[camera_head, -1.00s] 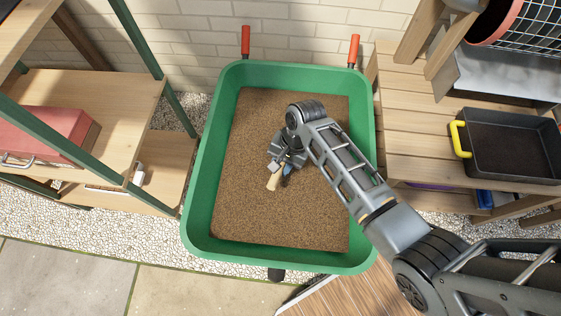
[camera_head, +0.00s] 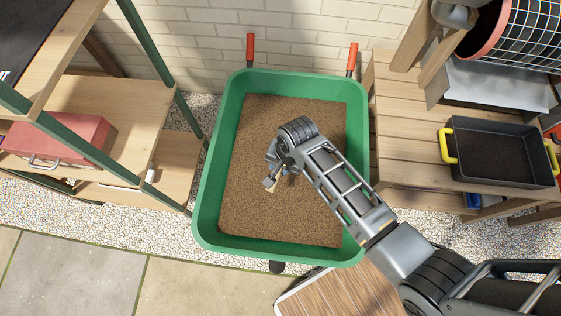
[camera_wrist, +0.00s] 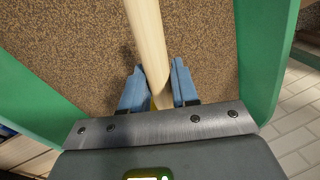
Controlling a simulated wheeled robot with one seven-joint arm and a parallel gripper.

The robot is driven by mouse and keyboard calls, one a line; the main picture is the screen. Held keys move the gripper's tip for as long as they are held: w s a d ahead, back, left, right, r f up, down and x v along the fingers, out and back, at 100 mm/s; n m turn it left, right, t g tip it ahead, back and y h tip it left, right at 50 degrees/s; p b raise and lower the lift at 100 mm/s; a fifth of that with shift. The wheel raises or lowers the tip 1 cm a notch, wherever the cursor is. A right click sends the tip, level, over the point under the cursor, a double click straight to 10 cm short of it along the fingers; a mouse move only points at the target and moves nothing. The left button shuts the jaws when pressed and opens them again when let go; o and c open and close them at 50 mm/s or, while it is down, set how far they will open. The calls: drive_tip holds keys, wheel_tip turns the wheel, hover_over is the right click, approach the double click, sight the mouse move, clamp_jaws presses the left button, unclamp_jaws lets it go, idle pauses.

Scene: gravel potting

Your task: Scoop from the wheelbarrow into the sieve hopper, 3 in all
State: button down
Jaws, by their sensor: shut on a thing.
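The green wheelbarrow (camera_head: 207,215) stands in the middle of the head view, filled with brown granular material (camera_head: 245,135). My gripper (camera_head: 274,178) is over the fill, partly hidden by my wrist. In the wrist view its blue fingers (camera_wrist: 157,88) are shut on a pale wooden handle (camera_wrist: 149,35), which runs up out of the picture. The tool's working end is not visible in either view. The sieve, a wire-mesh drum with a red rim (camera_head: 483,38), is at the upper right above a grey metal sheet (camera_head: 500,85); its hopper is not clearly distinguishable.
A black tray with yellow handles (camera_head: 500,155) sits on the wooden bench (camera_head: 405,130) right of the wheelbarrow. A shelf (camera_head: 105,100) with a red box (camera_head: 75,140) stands left. A brick wall (camera_head: 300,40) is behind. Paving (camera_head: 90,270) lies in front.

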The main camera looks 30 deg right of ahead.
drive_tip(key=shift+h, duration=0.4)
drive_tip(key=shift+s+a+r+p, duration=0.1)
drive_tip(key=shift+a+r+p, duration=0.05)
drive_tip(key=shift+r+p, duration=0.6)
drive_tip(key=shift+s+a+r+p, duration=0.1)
drive_tip(key=shift+s+r+p, duration=0.05)
drive_tip(key=shift+r+p, duration=0.55)
drive_tip(key=shift+s+a+r+p, duration=0.15)
drive_tip(key=shift+r+p, duration=0.45)
drive_tip(key=shift+r, duration=0.3)
drive_tip(key=shift+w, duration=0.1)
